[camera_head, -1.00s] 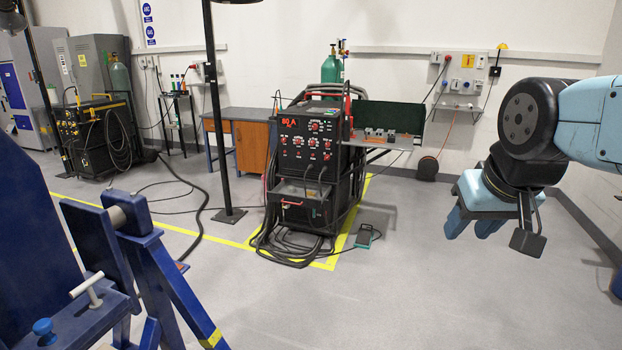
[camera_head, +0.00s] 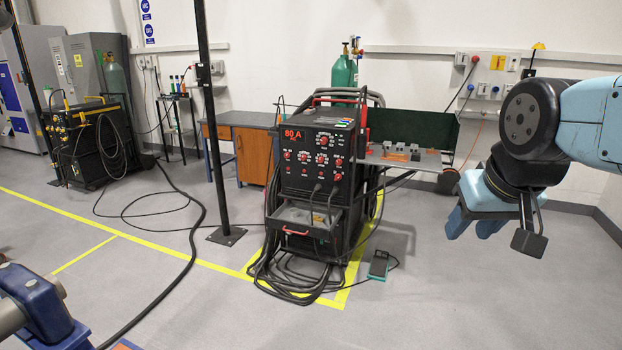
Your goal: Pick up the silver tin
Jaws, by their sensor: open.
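I cannot make out a silver tin in the head view. My gripper (camera_head: 473,224) hangs at the right of the view, its blue fingers pointing down. It is open, with nothing seen between the fingers, and is in the air above the grey floor. Small grey and orange items sit on a shelf (camera_head: 431,166) on the right side of the welding machine; none can be told as a tin.
A black welding machine (camera_head: 316,165) with cables around its foot stands in the middle. A dark post (camera_head: 212,130) rises left of it. A foot pedal (camera_head: 378,265) lies on the floor. A blue jig part (camera_head: 40,305) is at lower left. The floor at front right is clear.

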